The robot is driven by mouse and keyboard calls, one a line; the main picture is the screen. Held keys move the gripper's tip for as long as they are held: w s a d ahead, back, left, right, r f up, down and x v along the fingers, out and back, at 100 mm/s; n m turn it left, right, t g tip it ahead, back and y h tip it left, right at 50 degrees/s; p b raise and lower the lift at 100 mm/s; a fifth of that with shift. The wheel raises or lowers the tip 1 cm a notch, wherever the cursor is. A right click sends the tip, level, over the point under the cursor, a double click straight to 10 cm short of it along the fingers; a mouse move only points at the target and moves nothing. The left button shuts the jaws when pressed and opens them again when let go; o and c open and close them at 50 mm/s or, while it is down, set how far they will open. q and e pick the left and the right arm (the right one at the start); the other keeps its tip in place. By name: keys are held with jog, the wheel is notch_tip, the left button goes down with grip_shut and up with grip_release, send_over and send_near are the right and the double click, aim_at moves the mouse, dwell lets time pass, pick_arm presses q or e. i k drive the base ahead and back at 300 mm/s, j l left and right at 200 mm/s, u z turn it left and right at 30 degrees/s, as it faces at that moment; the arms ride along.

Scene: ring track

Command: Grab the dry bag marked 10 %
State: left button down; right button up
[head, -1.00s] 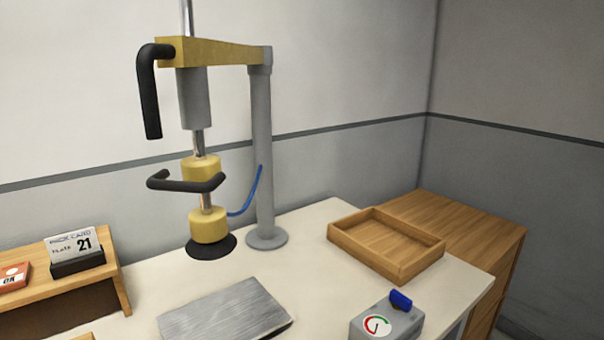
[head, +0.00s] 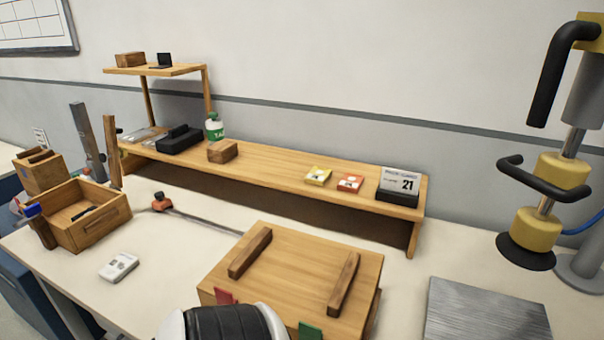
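I see no bag that I can make out as the dry bag marked 10 %. A yellow packet (head: 318,176) and an orange-red packet (head: 350,183) lie flat on the long wooden shelf; their small print cannot be read. A small white item (head: 118,266) with grey marks lies on the table at the left; what it is cannot be told. Neither of my grippers can be made out in the head view.
A card holder showing 21 (head: 399,184) stands at the shelf's right end. A wooden box with two bars (head: 300,268) stands in front. An open wooden box (head: 88,226) is at left, a yellow press (head: 545,200) and metal plate (head: 484,312) at right.

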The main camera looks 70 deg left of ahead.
aim_at(113, 271)
jog(key=u, duration=3.45)
jog(key=i+j+z, duration=0.4)
jog(key=i, duration=0.15)
jog(key=i+j+z, duration=0.45)
jog(key=i+j, duration=0.05)
